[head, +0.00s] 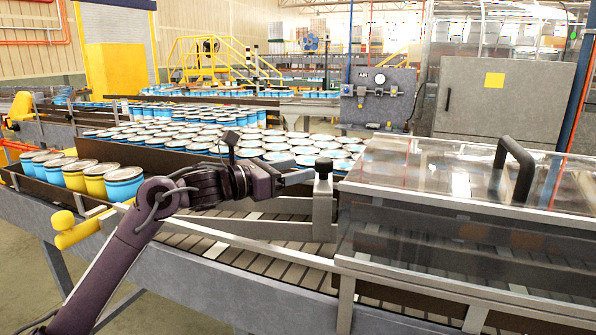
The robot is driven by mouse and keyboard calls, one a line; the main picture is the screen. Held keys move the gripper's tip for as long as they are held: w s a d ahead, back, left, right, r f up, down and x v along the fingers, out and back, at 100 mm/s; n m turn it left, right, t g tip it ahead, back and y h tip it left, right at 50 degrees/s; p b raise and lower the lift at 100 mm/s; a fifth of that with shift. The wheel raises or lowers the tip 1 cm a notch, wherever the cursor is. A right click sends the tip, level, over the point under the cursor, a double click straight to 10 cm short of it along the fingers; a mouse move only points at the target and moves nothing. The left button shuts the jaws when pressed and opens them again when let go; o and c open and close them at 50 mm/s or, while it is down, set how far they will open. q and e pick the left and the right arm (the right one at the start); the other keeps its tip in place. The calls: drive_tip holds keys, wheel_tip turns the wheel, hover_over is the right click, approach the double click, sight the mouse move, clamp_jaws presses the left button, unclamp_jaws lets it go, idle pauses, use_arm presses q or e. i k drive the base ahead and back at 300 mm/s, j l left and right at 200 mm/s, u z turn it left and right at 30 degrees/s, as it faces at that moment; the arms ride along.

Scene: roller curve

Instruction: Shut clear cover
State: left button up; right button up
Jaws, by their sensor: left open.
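The clear cover (450,172) spans the conveyor on the right of the head view, its top lying roughly level. A black bar handle (515,165) stands up from its top. I cannot tell whether its edge is fully seated on the frame. My left gripper (302,177) is open, left of the cover and well away from the handle. Its fingertips are close to a black-capped metal post (323,185) on the guide rail; I cannot tell if they touch it. My right gripper is out of view.
The roller conveyor (270,248) runs beneath my left arm. Blue-banded cans (220,140) crowd the line behind it. Blue and yellow cans (80,175) stand in a tray at left. A yellow knob (72,230) juts from the near rail. A grey cabinet (500,95) stands behind the cover.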

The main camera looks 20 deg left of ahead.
sight(559, 189)
drive_tip(key=k, duration=1)
